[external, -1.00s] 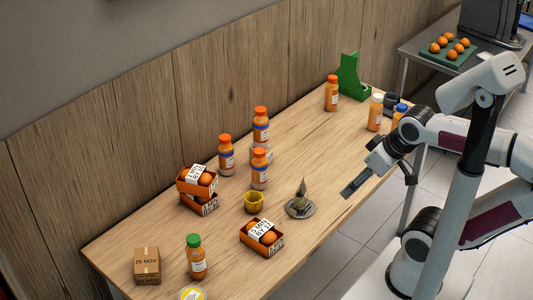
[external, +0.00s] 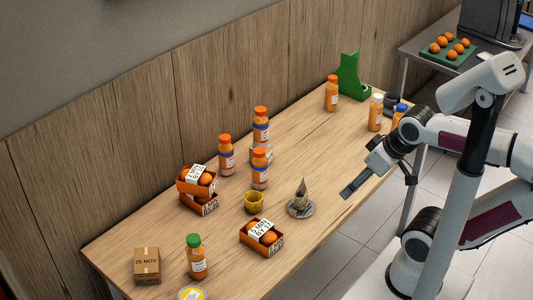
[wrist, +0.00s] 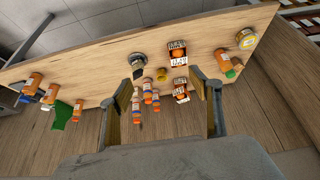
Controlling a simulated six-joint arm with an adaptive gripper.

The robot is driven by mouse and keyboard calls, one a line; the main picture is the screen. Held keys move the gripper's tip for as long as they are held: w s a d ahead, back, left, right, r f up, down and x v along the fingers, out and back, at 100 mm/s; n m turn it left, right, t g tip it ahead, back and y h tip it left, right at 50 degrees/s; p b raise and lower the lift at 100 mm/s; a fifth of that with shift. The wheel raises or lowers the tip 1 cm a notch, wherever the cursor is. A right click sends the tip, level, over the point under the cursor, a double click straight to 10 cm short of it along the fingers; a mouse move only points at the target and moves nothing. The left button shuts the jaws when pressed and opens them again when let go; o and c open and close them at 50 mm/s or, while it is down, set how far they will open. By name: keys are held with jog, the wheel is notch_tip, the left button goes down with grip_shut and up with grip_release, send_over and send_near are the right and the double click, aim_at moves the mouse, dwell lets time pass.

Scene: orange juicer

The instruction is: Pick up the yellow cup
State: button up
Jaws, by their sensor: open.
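The yellow cup (external: 254,202) stands upright on the wooden table, between an orange-capped juice bottle and a box of oranges, left of the metal juicer (external: 300,206). In the wrist view the cup (wrist: 162,75) shows small, between and beyond my fingers. My gripper (external: 380,184) is open and empty, above the table's right front edge, well to the right of the cup. In the wrist view both fingers of my gripper (wrist: 170,92) are spread wide apart with nothing between them up close.
Several juice bottles (external: 260,168) stand behind the cup. A box of oranges (external: 261,237) sits in front of it, and stacked boxes (external: 198,190) are to its left. A green stand (external: 351,78) is at the far end. The table's right middle is clear.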

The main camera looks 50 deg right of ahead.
jog(key=w+d+f+t, duration=0.15)
jog(key=w+f, duration=0.25)
jog(key=w, duration=0.7)
jog(key=w+f+t, duration=0.2)
jog(key=w+f, duration=0.3)
jog(key=w, duration=0.6)
jog(key=shift+w+d+f+t, duration=0.25)
jog(key=shift+w+f+t, duration=0.25)
jog(key=shift+w+f, duration=1.9)
jog(key=shift+w+d+f+t, duration=0.25)
jog(key=shift+w+f+t, duration=0.5)
jog(key=shift+f, duration=2.95)
jog(key=shift+w+d+f+t, duration=0.3)
jog(key=shift+w+f, duration=1.6)
jog(key=shift+f, duration=1.15)
jog(key=shift+x, duration=0.85)
jog(key=shift+w, duration=0.1)
